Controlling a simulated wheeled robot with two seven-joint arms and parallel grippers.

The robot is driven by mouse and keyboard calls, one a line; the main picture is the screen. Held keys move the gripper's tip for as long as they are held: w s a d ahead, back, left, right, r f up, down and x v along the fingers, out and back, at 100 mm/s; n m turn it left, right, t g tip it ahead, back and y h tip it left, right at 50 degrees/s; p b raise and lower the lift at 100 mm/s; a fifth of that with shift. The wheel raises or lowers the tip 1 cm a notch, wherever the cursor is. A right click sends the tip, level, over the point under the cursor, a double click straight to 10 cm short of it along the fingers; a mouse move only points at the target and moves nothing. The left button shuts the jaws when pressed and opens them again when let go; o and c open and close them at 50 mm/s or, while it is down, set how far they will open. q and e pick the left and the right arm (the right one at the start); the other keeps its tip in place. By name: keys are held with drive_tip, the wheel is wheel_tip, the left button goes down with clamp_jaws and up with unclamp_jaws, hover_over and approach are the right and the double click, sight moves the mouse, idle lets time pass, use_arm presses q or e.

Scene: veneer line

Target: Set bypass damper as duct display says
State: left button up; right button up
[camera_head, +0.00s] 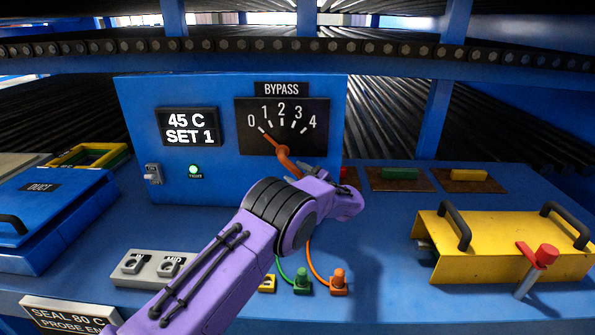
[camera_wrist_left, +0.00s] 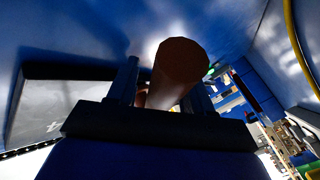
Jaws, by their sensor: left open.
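The blue panel carries a duct display (camera_head: 188,127) reading "45 C SET 1". To its right is the black bypass dial (camera_head: 250,142), marked 0 to 4. The orange damper lever (camera_head: 284,157) has its pointer tip by the 0 mark. My left gripper (camera_head: 308,171) is at the lever's lower end, which it partly hides. In the left wrist view the lever's round handle end (camera_wrist_left: 181,68) stands between the two open fingers (camera_wrist_left: 165,92); contact cannot be told. My right gripper is not in view.
A green lamp (camera_head: 194,170) is lit beside a toggle switch (camera_head: 153,173). A blue duct lid (camera_head: 60,200) is at left, a grey button box (camera_head: 155,268) in front. A yellow cover (camera_head: 490,250) with black handles and a red-handled valve (camera_head: 540,257) stand at right.

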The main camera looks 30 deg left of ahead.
use_arm(q)
drive_tip(key=shift+w, duration=0.2)
drive_tip(key=shift+s+r, duration=0.3)
drive_tip(key=shift+s, duration=0.15)
clamp_jaws()
drive_tip(key=shift+f, duration=0.2)
drive_tip(key=a+m+t+y+b, duration=0.1)
drive_tip(key=m+b, duration=0.1)
drive_tip(key=s+a+f+m+y+b, duration=0.1)
drive_tip(key=b, duration=0.1)
drive_tip(key=shift+s+m+t+y, duration=0.2)
drive_tip(key=shift+m+t+y, duration=0.1)
drive_tip(key=shift+m+t, duration=0.1)
